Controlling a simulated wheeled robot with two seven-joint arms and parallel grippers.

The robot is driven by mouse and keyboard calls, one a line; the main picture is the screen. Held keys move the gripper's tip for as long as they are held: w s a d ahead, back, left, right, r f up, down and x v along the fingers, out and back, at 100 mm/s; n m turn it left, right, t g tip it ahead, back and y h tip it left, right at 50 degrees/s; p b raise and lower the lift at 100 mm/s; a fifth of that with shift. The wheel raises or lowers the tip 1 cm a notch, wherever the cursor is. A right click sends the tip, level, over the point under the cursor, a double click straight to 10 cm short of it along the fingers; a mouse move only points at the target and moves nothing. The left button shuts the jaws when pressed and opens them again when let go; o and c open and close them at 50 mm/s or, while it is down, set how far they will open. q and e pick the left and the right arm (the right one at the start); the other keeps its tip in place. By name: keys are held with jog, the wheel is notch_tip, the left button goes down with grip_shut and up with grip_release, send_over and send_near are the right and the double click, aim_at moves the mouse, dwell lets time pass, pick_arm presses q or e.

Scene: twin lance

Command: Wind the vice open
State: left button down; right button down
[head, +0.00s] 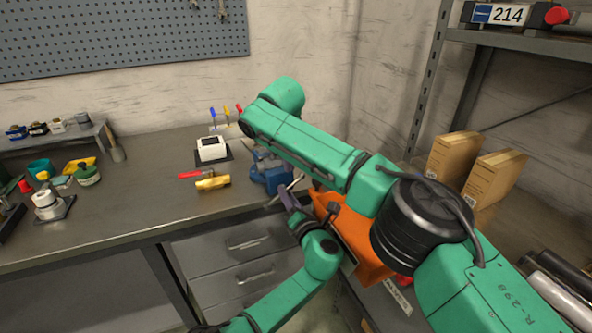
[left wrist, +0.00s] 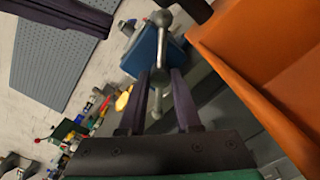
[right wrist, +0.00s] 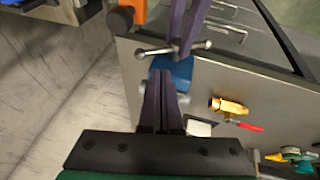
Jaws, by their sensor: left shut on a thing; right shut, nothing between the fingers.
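The blue vice (head: 272,172) stands at the bench's front edge, partly covered by my right arm in the head view. It also shows in the left wrist view (left wrist: 150,50) and the right wrist view (right wrist: 178,72). Its grey bar handle (right wrist: 153,53) has ball ends and crosses the front of the vice. My left gripper (head: 288,192) is shut on the handle, with its fingers on either side of the metal near the middle (left wrist: 160,85). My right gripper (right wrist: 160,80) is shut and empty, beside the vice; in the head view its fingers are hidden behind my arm.
An orange bin (head: 365,235) stands close to the right of my left gripper. Cardboard boxes (head: 490,175) stand at right.

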aim_at(299, 177)
pick_arm(q)
jog(key=shift+a, duration=0.1)
pick_arm(e)
jog(key=shift+w+d+f, duration=0.35)
jog(key=shift+d+f, duration=0.15)
jog(key=shift+f, duration=0.25)
jog(key=shift+w+d+f, duration=0.35)
jog(key=shift+d+f, duration=0.15)
jog(key=shift+f, duration=0.25)
jog(key=shift+w+d+f, duration=0.15)
jog(key=shift+d+f, duration=0.25)
pick_arm(q)
jog(key=c, duration=0.6)
grip_release()
pick_arm(e)
jog(key=shift+a, duration=0.1)
